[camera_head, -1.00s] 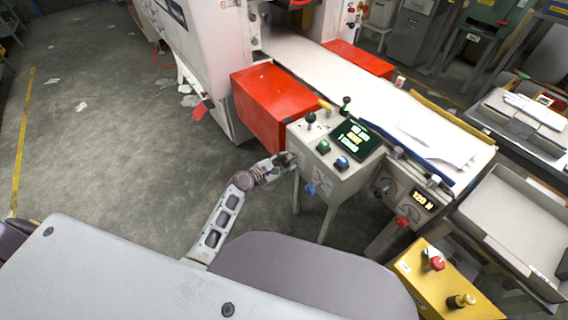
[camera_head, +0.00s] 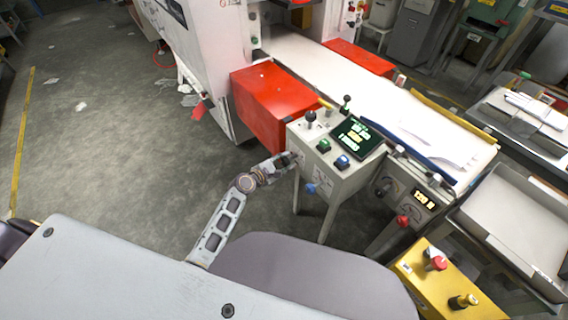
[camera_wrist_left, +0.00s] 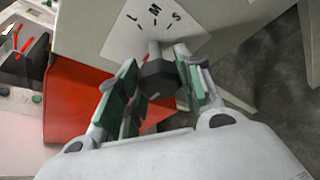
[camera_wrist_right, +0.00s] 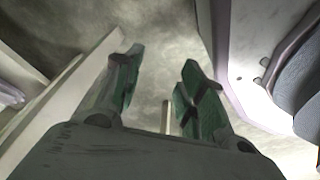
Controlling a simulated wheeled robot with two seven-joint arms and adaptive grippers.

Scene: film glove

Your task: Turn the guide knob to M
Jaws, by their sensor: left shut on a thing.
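The guide knob (camera_wrist_left: 158,80) is dark and faceted. In the left wrist view it sits in front of a white dial plate (camera_wrist_left: 170,32) marked L, M and S, with M in the middle. My left gripper (camera_wrist_left: 156,72) is shut on the knob, one finger on each side. I cannot tell which letter the knob points to. In the head view, my left gripper (camera_head: 287,161) is at the left side of the grey control box (camera_head: 335,180), and the knob is hidden there. My right gripper (camera_wrist_right: 160,84) is open and empty in the right wrist view.
A red block (camera_head: 272,100) stands just behind the control box. The box top carries a screen (camera_head: 357,137), levers and buttons. A blue knob (camera_head: 311,188) is on its front. A yellow box (camera_head: 440,285) stands front right. Open floor (camera_head: 120,150) lies to the left.

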